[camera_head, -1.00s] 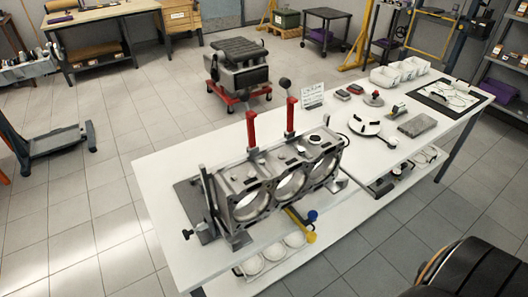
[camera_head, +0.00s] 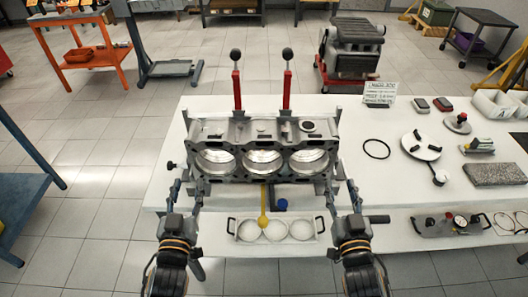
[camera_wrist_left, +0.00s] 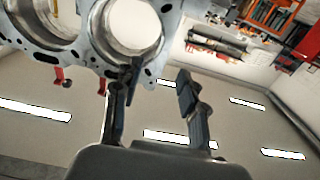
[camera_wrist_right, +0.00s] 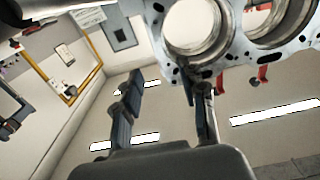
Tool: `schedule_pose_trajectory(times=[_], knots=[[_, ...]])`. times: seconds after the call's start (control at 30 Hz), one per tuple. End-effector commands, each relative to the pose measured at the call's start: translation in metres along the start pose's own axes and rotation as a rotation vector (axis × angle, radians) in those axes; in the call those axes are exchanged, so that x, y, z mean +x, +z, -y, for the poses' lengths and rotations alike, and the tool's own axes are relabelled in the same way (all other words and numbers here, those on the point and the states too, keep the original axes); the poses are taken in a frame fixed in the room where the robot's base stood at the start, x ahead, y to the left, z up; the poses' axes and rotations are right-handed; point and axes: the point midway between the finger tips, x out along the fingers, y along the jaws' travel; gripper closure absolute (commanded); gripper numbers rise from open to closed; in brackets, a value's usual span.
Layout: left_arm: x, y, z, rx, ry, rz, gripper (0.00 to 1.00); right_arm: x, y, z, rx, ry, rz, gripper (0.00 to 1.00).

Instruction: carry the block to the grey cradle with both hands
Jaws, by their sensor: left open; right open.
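The block (camera_head: 262,150) is a grey metal engine block with three large bores facing me, upright on the white table. It also shows close up in the left wrist view (camera_wrist_left: 85,62) and right wrist view (camera_wrist_right: 235,68). My left gripper (camera_head: 186,192) is open and empty at the block's lower left end. My right gripper (camera_head: 342,194) is open and empty at its lower right end. In each wrist view, one finger overlaps the block's edge and the other is outside it. Contact cannot be told. I cannot identify the grey cradle with certainty.
Two red posts (camera_head: 237,88) with black knobs rise behind the block. A sign (camera_head: 380,93), black ring, white disc and grey slab (camera_head: 495,174) lie right. A red-based wheeled stand (camera_head: 350,52) is behind.

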Motion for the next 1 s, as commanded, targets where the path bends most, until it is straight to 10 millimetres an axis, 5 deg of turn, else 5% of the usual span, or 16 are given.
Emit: schedule_pose_trajectory(times=[0.47,1.0], knots=[[0.011,-0.003,0.0,0.0,0.0,-0.006,0.58,0.011,-0.002,0.0,0.0,0.0,-0.006,0.59],[0.11,-0.003,0.0,0.001,-0.001,-0.005,0.58,0.11,-0.003,0.0,-0.001,0.001,-0.006,0.59]])
